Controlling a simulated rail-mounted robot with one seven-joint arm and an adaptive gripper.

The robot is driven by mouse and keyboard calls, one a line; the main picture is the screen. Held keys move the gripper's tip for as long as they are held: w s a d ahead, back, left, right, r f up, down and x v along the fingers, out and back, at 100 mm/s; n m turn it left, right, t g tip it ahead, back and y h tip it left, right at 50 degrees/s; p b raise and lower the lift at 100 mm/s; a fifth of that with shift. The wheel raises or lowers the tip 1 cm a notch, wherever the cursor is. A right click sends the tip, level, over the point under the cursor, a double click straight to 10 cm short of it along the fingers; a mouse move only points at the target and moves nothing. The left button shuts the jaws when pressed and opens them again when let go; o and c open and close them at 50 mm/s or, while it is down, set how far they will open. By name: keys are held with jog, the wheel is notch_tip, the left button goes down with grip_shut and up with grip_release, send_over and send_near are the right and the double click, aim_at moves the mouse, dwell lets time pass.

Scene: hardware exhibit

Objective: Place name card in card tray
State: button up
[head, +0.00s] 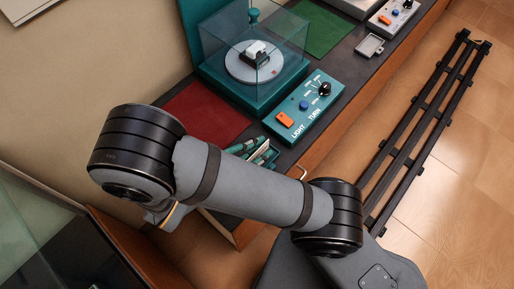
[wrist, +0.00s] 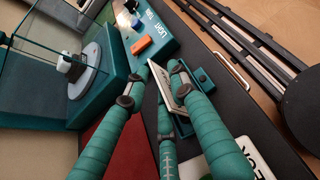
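My gripper (head: 254,149) is low over the near end of the dark counter, with teal segmented fingers pointing down, partly hidden by my arm in the head view. In the wrist view its fingers (wrist: 154,84) stand apart. A pale card (wrist: 182,89), seen at a steep angle, is between the fingers, close to the right one; contact is unclear. It shows as a white sliver in the head view (head: 259,153). A dark teal holder (wrist: 203,78) is beside it.
A teal control panel (head: 304,107) with an orange switch, blue button and black knob is close to my gripper. A glass case (head: 254,60) with a turntable stands behind it. A red mat (head: 205,112) and a green mat (head: 311,28) lie flat. Counter around the grey tray is partly clear.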

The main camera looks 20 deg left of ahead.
jog(key=shift+r, duration=0.2)
jog(key=v, duration=1.2)
jog(key=shift+p, duration=0.4)
